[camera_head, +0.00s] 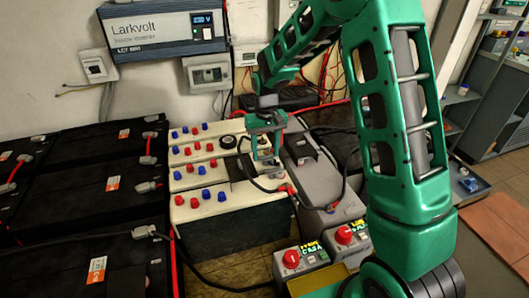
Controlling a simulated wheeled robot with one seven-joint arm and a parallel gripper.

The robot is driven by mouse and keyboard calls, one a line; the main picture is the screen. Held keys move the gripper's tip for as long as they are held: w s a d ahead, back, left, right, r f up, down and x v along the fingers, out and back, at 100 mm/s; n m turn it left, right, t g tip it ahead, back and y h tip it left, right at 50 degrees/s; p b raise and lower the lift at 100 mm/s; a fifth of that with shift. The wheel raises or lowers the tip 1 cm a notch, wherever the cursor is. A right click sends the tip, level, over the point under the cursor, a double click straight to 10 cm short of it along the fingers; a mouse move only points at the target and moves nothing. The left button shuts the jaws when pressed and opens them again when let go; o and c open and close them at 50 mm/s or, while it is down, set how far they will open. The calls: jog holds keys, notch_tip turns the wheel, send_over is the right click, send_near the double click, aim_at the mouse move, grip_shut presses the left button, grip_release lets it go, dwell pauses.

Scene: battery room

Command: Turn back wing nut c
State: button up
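My gripper (268,160) points down over the right end of the white-topped battery bank (235,206). Its fingertips are small here and partly merge with cables and terminals behind them, so I cannot tell whether they are open or touching anything. Wing nut c cannot be picked out; no letter is readable on the battery tops. Red and blue caps (206,194) stand in rows on the white tops. A red terminal piece (288,190) with a black cable lies just below and right of my gripper.
A grey battery (318,180) stands right of the bank. Two boxes with red knobs (291,259) stand in front. Large black batteries (80,190) fill the left. An inverter (163,28) hangs on the wall. Loose cables cross near my gripper. Shelves (498,80) stand right.

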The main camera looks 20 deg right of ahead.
jog(key=shift+r, duration=0.1)
notch_tip(320, 180, up, 11)
jog(key=shift+f, duration=0.2)
dwell(0.5)
